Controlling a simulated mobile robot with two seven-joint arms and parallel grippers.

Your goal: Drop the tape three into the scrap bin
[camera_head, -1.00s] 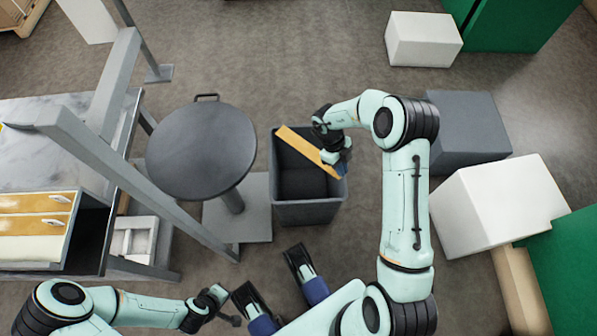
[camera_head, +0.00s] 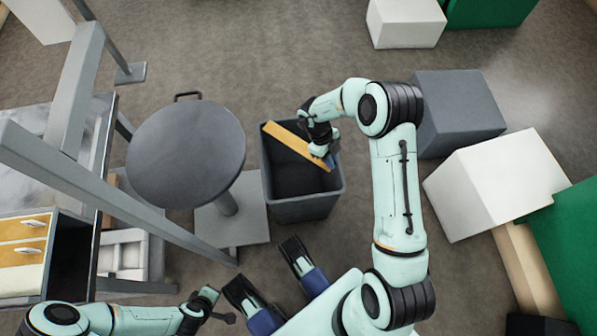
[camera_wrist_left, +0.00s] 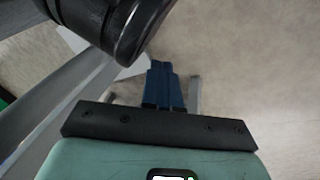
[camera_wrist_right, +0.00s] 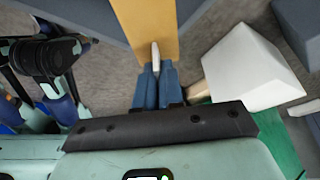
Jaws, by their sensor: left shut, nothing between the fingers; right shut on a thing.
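The tape three appears as a long, flat orange-yellow strip (camera_head: 290,142) with a pale part at the grasp, also in the right wrist view (camera_wrist_right: 147,22). My right gripper (camera_head: 330,160) is shut on its near end; the blue fingers show in the right wrist view (camera_wrist_right: 157,75). The strip slants across the mouth of the dark grey open scrap bin (camera_head: 305,209). I cannot tell whether it touches the rim. The bin's visible inside looks empty. My left gripper (camera_head: 226,312) is shut and empty, low in the head view; its fingers show in the left wrist view (camera_wrist_left: 163,72).
A round dark stool or table (camera_head: 187,153) stands just left of the bin. A grey frame (camera_head: 105,185) and drawers with yellow fronts (camera_head: 22,253) are further left. A grey block (camera_head: 458,112) and a white block (camera_head: 497,183) stand to the right. Floor behind the bin is clear.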

